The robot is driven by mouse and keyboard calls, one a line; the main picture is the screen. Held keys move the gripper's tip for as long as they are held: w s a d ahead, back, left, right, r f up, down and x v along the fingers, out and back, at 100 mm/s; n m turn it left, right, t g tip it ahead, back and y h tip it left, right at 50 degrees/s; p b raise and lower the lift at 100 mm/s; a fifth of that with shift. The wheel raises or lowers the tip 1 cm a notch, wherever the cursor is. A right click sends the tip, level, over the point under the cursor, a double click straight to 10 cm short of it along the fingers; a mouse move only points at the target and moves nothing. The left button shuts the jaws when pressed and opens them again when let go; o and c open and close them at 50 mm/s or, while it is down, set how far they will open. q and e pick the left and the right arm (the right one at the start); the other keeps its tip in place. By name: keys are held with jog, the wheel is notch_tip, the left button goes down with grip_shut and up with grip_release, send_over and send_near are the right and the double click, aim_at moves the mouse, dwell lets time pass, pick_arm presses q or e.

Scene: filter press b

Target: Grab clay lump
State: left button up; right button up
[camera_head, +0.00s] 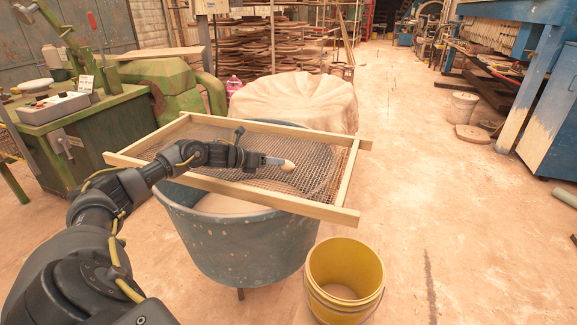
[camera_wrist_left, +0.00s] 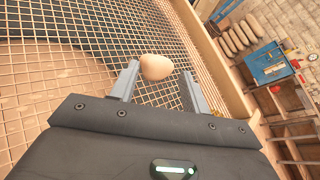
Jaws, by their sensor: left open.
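A small tan clay lump (camera_head: 288,166) lies on the wire mesh of a wooden-framed sieve (camera_head: 345,172), which rests across the top of a large blue-grey tub (camera_head: 240,245). My left gripper (camera_head: 275,162) reaches in from the left over the mesh, with its fingertips at the lump. In the left wrist view the lump (camera_wrist_left: 156,67) shows at the tips of the open left gripper (camera_wrist_left: 161,82), nearer the left finger. Whether a finger touches it, I cannot tell. My right gripper is not in view.
A yellow bucket (camera_head: 345,275) stands on the floor in front of the tub, right of centre. A cloth-covered round mound (camera_head: 295,98) is behind the sieve. A green machine bench (camera_head: 85,130) stands at the left. Open floor lies to the right.

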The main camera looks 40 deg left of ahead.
aim_at(287, 160)
pick_arm(q)
jog(key=shift+x, duration=2.65)
jog(key=shift+f, duration=0.2)
jog(key=shift+c, duration=0.5)
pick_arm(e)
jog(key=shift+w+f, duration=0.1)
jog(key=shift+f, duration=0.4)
pick_arm(q)
jog(key=c, duration=0.6)
jog(key=shift+o, duration=0.2)
jog(key=shift+r, duration=0.15)
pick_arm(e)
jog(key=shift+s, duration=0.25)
